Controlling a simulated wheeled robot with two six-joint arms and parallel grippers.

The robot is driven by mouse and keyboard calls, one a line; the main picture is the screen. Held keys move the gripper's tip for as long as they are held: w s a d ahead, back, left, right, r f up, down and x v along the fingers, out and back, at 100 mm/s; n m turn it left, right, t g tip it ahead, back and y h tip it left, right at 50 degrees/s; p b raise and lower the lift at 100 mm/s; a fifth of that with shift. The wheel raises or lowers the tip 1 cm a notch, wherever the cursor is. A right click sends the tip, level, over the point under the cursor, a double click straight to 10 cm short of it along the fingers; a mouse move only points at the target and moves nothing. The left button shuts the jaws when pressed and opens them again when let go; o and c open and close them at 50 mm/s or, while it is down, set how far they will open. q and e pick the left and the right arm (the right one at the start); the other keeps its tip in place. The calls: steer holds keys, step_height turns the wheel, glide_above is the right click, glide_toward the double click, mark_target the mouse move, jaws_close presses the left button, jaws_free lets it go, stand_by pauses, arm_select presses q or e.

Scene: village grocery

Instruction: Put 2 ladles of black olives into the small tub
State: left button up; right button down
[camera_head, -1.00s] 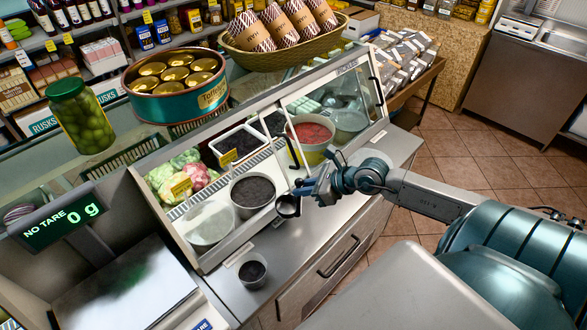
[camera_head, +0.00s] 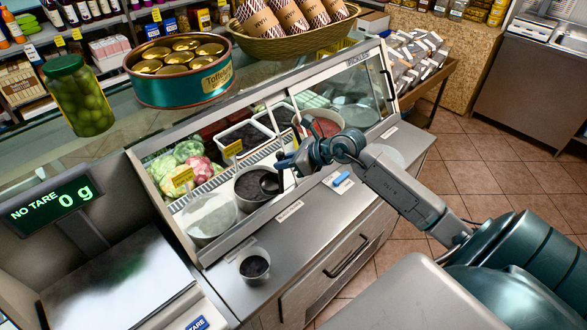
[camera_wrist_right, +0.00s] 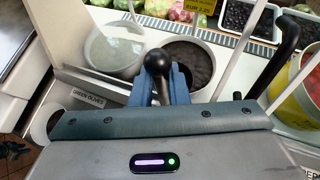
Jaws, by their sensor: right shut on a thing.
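My right gripper (camera_head: 287,163) is shut on a black ladle (camera_head: 270,185). The ladle's cup is over the bowl of black olives (camera_head: 246,189) inside the glass case; whether it touches the olives I cannot tell. In the right wrist view, the blue fingers (camera_wrist_right: 165,88) hold the ladle's dark handle (camera_wrist_right: 158,63), with the bowl of black olives (camera_wrist_right: 188,60) beyond. The small tub (camera_head: 253,267) stands upright on the steel counter in front of the case, with dark contents in it.
A clear-looking bowl (camera_head: 209,217) stands left of the olives, and a bowl with red contents (camera_head: 322,126) stands further right. The case's glass and frame (camera_head: 290,104) surround them. A scale (camera_head: 120,285) reads 0 g. A blue item (camera_head: 342,181) lies on the counter.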

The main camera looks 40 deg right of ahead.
steer(key=b, duration=0.2)
glide_above(270, 179)
step_height(270, 179, down, 2)
steer(key=shift+f, duration=0.15)
step_height(270, 179, down, 5)
steer(key=b, duration=0.4)
steer(key=shift+w, duration=0.1)
steer(key=shift+f+b, duration=1.05)
steer(key=shift+b, duration=0.05)
step_height(270, 179, up, 8)
steer(key=p, duration=0.5)
steer(key=shift+r, duration=0.15)
